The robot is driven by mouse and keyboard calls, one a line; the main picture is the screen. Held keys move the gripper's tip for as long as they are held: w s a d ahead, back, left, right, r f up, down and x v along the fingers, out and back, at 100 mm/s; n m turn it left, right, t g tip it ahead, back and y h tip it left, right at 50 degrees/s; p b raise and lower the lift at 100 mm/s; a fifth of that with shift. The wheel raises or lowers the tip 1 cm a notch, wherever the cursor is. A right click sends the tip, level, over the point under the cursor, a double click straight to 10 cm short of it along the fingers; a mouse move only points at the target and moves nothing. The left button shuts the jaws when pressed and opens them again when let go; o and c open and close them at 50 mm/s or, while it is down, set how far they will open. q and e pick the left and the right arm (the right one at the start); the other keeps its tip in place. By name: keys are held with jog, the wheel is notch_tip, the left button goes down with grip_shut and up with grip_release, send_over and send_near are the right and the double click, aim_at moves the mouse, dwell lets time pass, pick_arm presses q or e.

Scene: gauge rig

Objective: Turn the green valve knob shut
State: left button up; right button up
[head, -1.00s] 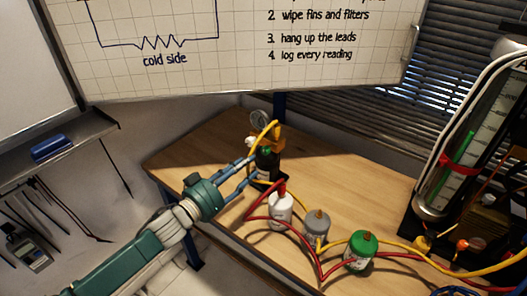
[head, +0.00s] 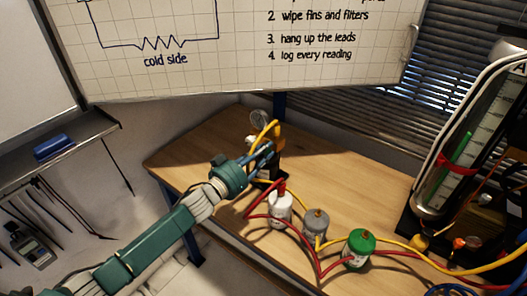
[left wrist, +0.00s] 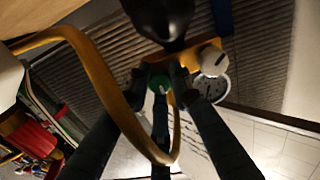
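The green valve knob (left wrist: 160,83) shows in the left wrist view on the yellow manifold (left wrist: 186,68). A pale mark runs across its face. My left gripper (left wrist: 160,76) has its dark fingers spread around the knob, with fingertips on both sides and narrow gaps; I cannot make out firm contact. In the head view the left gripper (head: 265,157) reaches the manifold (head: 279,133) and hides the green knob. A white knob (left wrist: 211,54) and a round gauge (left wrist: 210,89) sit beside it. My right gripper is not in view.
A yellow hose (left wrist: 103,85) loops close past my left fingers. White (head: 280,210), grey (head: 315,224) and green-topped (head: 361,246) canisters with red and yellow hoses stand on the wooden bench (head: 205,150). The bench's left part is clear.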

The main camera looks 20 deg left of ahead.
pick_arm(q)
grip_shut()
jog(key=shift+m, duration=0.3)
jog(key=shift+f+m+b, duration=0.1)
jog(key=shift+m+b, duration=1.25)
jog(key=shift+m, duration=7.35)
jog(key=o, duration=0.8)
grip_release()
jog(key=shift+c, duration=0.2)
